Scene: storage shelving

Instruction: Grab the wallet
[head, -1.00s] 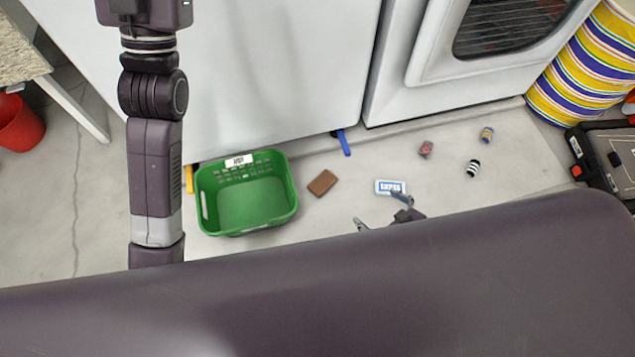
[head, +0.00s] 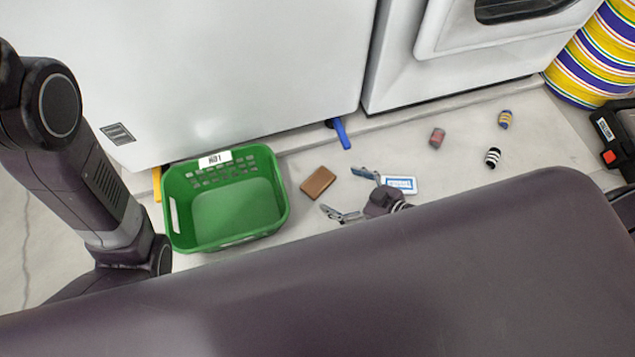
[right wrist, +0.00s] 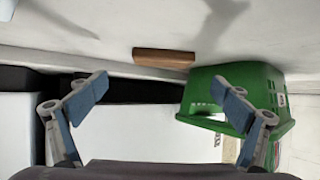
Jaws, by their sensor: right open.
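The wallet is a flat brown block (head: 318,183) on the light floor, just right of the green basket in the head view. In the right wrist view the wallet (right wrist: 164,58) lies above and between the fingertips, apart from them. My right gripper (head: 352,192) is open and empty, its fingers pointing toward the wallet from the right. It also shows open in the right wrist view (right wrist: 168,92). My left arm comes in at the left of the head view, but its gripper is not visible.
A green basket (head: 173,245) stands left of the wallet. A blue and white box (head: 402,184) lies beside my right gripper. Red (head: 437,138), striped (head: 493,157) and yellow-blue (head: 505,119) small items lie further right. White appliances (head: 230,70) stand behind; a blue object (head: 342,134) pokes out beneath.

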